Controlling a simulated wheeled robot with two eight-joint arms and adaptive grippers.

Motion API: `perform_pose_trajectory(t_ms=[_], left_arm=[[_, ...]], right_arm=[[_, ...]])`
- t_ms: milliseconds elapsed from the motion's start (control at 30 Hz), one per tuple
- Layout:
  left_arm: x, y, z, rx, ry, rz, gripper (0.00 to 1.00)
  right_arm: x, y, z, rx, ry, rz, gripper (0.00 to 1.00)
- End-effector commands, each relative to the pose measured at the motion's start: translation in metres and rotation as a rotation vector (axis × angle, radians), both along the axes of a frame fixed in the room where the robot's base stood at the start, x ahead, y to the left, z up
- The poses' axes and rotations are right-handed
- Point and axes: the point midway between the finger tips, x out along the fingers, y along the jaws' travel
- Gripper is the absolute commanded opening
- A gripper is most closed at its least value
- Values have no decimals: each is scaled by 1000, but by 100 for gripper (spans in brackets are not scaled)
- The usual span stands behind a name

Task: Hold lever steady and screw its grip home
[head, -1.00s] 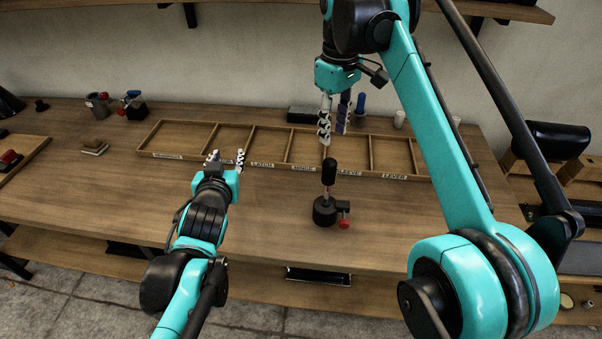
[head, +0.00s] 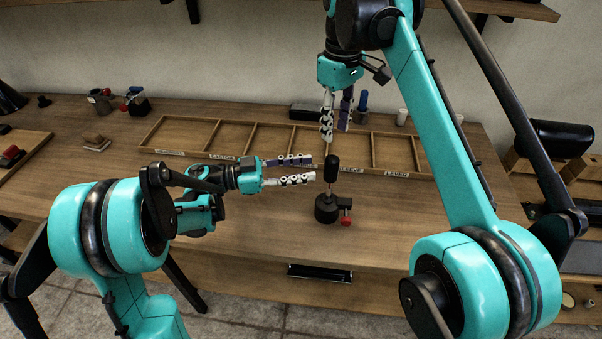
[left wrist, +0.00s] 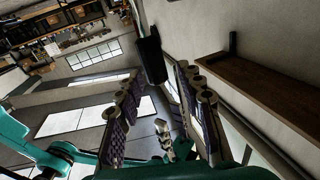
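The lever stands upright on the bench in a round black base (head: 327,209) with a red-knobbed clamp (head: 346,221). Its black grip (head: 331,168) is at the top of a thin shaft; the left wrist view also shows the grip (left wrist: 151,56). My left gripper (head: 313,168) is open, lies level and points right, its fingertips just left of the grip. In the left wrist view its two fingers are apart, with the grip beyond them. My right gripper (head: 337,131) hangs pointing down, open and empty, above and behind the grip.
A shallow wooden tray (head: 230,157) with labelled compartments lies behind the lever. A blue-topped item (head: 361,107) and a white cylinder (head: 401,117) stand behind it. Small clamps and blocks sit at the back left. The bench around the lever base is clear.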

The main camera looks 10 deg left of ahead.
Motion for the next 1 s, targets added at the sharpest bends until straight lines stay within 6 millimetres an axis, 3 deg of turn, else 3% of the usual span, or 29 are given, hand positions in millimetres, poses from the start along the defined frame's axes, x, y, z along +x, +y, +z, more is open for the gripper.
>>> perform_pose_trajectory(t_ms=[267, 567, 800, 1000], left_arm=[[-7, 1, -33, 20, 37, -45, 38], [-7, 0, -93, 20, 34, -43, 38], [2, -46, -92, 19, 33, -47, 38], [8, -67, -92, 19, 33, -44, 38]], right_arm=[[0, 0, 0, 0, 0, 0, 34], [0, 0, 0, 0, 0, 0, 34], [0, 0, 0, 0, 0, 0, 34], [0, 0, 0, 0, 0, 0, 34]])
